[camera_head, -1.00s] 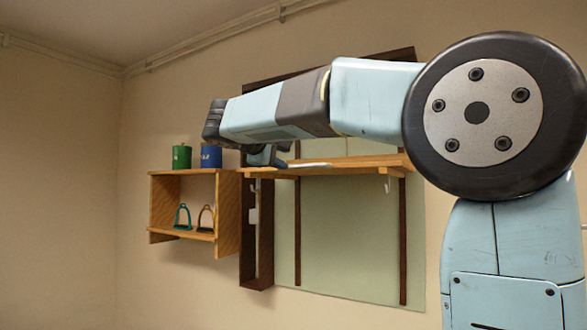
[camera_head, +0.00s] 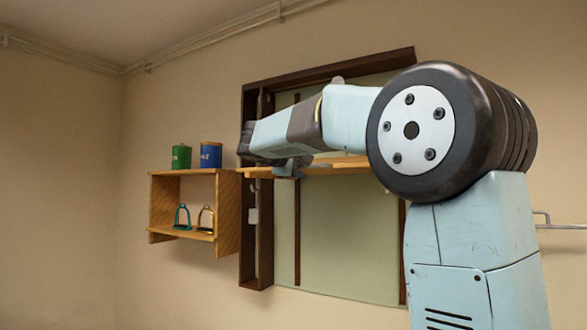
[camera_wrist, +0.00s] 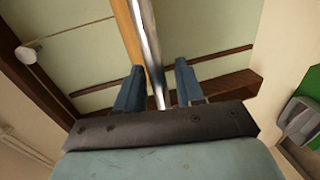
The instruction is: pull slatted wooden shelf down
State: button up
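The slatted wooden shelf (camera_head: 340,163) stands out level from the green-backed wall frame in the head view, partly hidden behind my arm. In the wrist view its edge (camera_wrist: 128,35) shows as a wood strip beside a pale grey strip, running down between my fingers. My gripper (camera_head: 290,168) is at the shelf's front edge, left of its middle. In the wrist view my gripper (camera_wrist: 158,72) is open, with one finger on each side of the shelf edge. A gap shows on the right finger's side. Whether the left finger touches the wood I cannot tell.
A dark wooden frame (camera_head: 330,70) surrounds the green panel. A small wall box (camera_head: 228,210) to its left carries a green can (camera_head: 181,157) and a blue can (camera_head: 211,155), with stirrups (camera_head: 182,216) inside. A metal rail (camera_head: 560,226) is at the right.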

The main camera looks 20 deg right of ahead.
jog(key=shift+c, duration=0.3)
grip_shut()
